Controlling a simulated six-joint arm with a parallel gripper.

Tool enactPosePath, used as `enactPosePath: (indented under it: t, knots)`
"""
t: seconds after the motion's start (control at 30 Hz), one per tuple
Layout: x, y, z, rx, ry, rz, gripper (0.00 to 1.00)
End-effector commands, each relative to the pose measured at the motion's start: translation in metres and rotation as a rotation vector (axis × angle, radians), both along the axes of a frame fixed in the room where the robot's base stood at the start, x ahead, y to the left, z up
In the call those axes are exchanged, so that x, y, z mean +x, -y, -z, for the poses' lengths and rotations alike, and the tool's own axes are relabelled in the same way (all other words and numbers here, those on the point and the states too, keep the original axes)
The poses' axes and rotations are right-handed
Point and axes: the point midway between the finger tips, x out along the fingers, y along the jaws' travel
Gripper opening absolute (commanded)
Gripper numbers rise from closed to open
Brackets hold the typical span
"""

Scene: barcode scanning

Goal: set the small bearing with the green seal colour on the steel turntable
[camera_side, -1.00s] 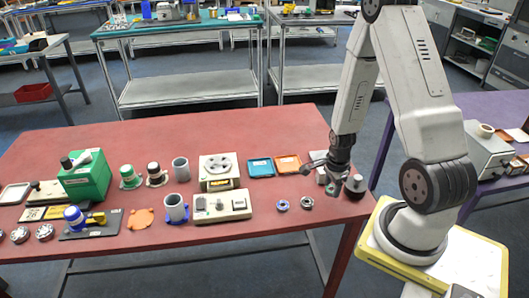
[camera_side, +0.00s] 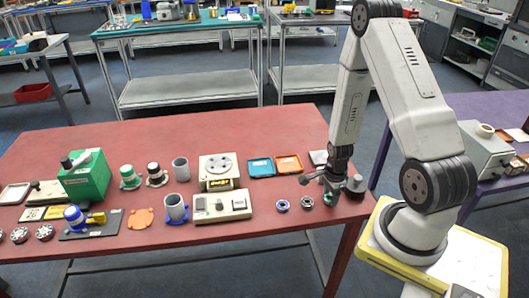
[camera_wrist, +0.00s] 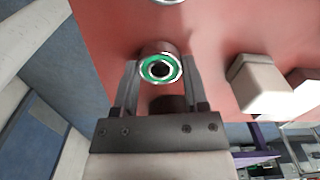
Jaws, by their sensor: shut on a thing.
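The small bearing with the green seal (camera_wrist: 160,68) is between my fingertips in the wrist view, its ringed face toward the camera. It shows as a green spot in the side view (camera_side: 328,199). My gripper (camera_wrist: 159,72) is shut on it, pointing down at the right end of the red table (camera_side: 110,150); I cannot tell whether the bearing is clear of the table. The steel turntable (camera_side: 219,163) is a round disc on a cream unit with a lit yellow front, left of my gripper. Nothing sits on the disc.
A blue-ringed bearing (camera_side: 282,205) and a dark-ringed bearing (camera_side: 307,202) lie just left of my gripper. Blue (camera_side: 261,167) and orange (camera_side: 288,164) trays lie between it and the turntable. A cream control box (camera_side: 222,206) stands in front of the turntable. A dark round piece (camera_side: 355,185) stands right of my gripper.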

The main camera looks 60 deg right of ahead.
Motion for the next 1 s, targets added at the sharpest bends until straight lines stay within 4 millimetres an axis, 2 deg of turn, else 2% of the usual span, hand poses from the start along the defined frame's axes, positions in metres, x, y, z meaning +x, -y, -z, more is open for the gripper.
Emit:
enactPosePath:
  t: [0.2, 0.23, 0.3, 0.33, 0.77, 1.0]
  knots:
    - [0.0, 0.0, 0.004, 0.001, -0.001, 0.0, 0.0]
    - [0.0, 0.0, 0.004, 0.0, 0.0, -0.001, 0.63]
    - [0.0, 0.0, 0.004, 0.0, 0.0, -0.001, 0.85]
    - [0.0, 0.0, 0.004, 0.0, 0.0, -0.001, 0.92]
    - [0.0, 0.0, 0.004, 0.001, -0.001, 0.0, 0.92]
    - [0.0, 0.0, -0.007, 0.0, 0.0, -0.001, 0.92]
